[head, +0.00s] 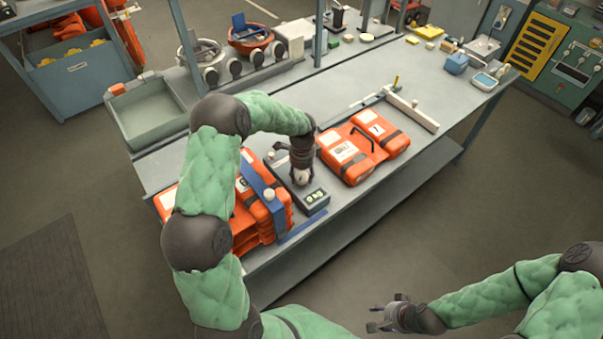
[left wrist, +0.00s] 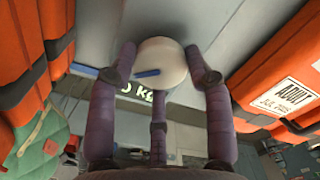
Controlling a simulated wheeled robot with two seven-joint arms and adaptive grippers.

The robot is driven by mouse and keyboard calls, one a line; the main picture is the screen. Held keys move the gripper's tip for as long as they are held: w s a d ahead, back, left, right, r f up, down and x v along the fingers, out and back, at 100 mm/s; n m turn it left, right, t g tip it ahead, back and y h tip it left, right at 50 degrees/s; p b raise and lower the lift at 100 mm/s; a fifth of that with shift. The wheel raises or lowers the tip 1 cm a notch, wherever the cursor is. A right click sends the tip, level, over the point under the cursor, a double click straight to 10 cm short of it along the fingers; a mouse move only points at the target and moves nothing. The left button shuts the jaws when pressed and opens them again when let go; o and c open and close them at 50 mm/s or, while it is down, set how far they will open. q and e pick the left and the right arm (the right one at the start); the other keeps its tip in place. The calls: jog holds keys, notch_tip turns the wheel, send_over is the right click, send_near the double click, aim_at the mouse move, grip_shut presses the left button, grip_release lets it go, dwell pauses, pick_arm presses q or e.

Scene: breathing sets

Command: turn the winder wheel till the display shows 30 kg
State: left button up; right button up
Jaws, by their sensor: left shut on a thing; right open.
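The winder wheel is a pale round knob; it (head: 301,177) sits on a small dark box beside the orange packs. The display (head: 315,196) on the box shows green characters, too small to read in the head view. In the left wrist view the display (left wrist: 135,92) is partly hidden by the fingers; a "0" and "K" show. My right gripper (head: 380,316) is open and empty, off the bench's front side.
Stacked orange packs (head: 251,222) with a blue clamp bar (head: 262,187) stand left of the box. More orange packs (head: 346,157) lie close on its right. A pale bar (head: 411,109) lies beyond them. The bench (head: 370,75) is mostly bare further back.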

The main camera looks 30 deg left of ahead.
aim_at(304, 176)
pick_arm(q)
jog(key=shift+w+r, duration=0.25)
jog(key=shift+w, duration=0.05)
jog(key=o, duration=1.1)
jog(key=shift+d, duration=0.1)
jog(key=shift+d+f, duration=0.1)
jog(key=shift+f, duration=0.05)
jog(key=shift+s, duration=0.1)
notch_tip(304, 176, up, 12)
